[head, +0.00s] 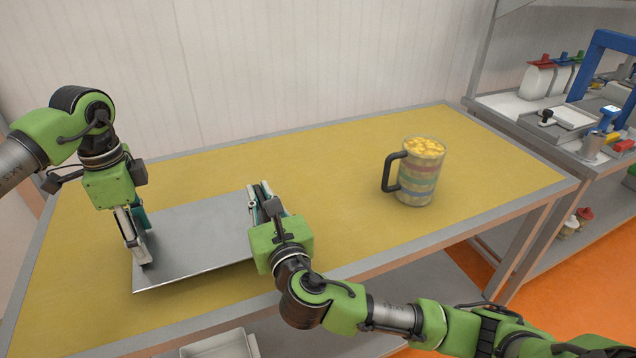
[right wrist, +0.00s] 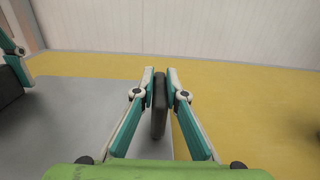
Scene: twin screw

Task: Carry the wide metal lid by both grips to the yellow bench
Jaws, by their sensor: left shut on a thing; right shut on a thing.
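The wide metal lid (head: 195,243) is a flat grey sheet over the left part of the yellow bench (head: 330,165). My left gripper (head: 138,250) is shut on the grip at the lid's left end. My right gripper (head: 262,195) is shut on the grip at the right end. In the right wrist view that dark upright grip (right wrist: 159,105) stands between my right fingers (right wrist: 160,88), and the lid (right wrist: 80,115) spreads to the left. The lid looks about level; I cannot tell whether it touches the bench.
A clear mug (head: 417,172) with coloured bands and yellow contents stands on the bench to the right. A shelf unit (head: 530,115) with containers and tools is beyond the right end. A light bin (head: 220,345) is below the front edge. The bench between lid and mug is clear.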

